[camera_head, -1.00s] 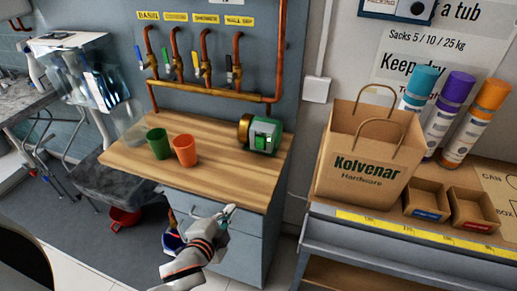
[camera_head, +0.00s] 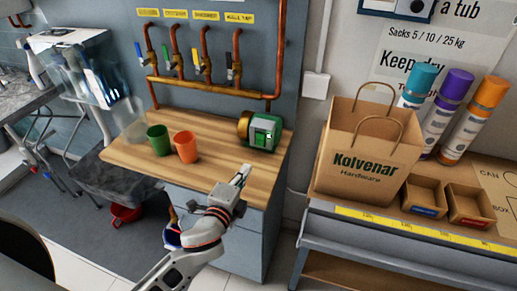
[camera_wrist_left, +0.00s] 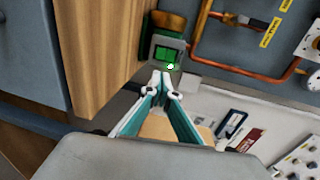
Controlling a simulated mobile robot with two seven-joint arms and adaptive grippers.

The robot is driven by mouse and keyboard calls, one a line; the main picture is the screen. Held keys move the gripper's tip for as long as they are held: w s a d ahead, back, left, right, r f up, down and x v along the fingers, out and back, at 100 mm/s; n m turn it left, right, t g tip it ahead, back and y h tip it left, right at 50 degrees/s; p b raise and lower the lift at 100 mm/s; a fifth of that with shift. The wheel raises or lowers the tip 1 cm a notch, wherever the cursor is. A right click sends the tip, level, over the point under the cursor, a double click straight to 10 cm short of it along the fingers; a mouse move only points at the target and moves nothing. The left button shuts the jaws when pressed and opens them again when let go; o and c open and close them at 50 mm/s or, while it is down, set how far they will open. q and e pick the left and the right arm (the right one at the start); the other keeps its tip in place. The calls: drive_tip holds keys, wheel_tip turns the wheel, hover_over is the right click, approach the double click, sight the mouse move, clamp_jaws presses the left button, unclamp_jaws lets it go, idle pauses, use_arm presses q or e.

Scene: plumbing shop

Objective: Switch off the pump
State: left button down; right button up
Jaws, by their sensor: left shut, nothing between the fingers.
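The pump (camera_head: 262,132) is a green box with a brass-coloured round end, at the right end of the wooden counter (camera_head: 215,168) in the head view. A lit green switch shows on its front. In the left wrist view the pump (camera_wrist_left: 165,50) is ahead of the fingertips, with its green switch panel and a small white spot facing me. My left gripper (camera_head: 244,172) is shut and empty, in front of and below the pump, apart from it. It also shows in the left wrist view (camera_wrist_left: 165,85). My right gripper is not in view.
A green cup (camera_head: 158,140) and an orange cup (camera_head: 186,148) stand left of the pump. Copper pipes (camera_head: 210,85) with coloured valve handles run on the wall behind. A paper bag (camera_head: 365,155) stands on the shelf at right. The counter before the pump is clear.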

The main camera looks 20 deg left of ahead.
sight(261, 143)
use_arm(q)
drive_tip(key=w, duration=0.4)
drive_tip(key=w+f, duration=0.1)
drive_tip(key=w, duration=0.3)
drive_tip(key=w+f, duration=0.1)
drive_tip(key=w, duration=0.3)
drive_tip(key=shift+d, duration=0.2)
drive_tip(key=shift+w, duration=0.25)
drive_tip(key=b, duration=0.3)
drive_tip(key=shift+w+f+t, duration=0.25)
drive_tip(key=shift+f+t, duration=0.05)
drive_tip(key=shift+f, duration=0.1)
drive_tip(key=shift+r, duration=0.4)
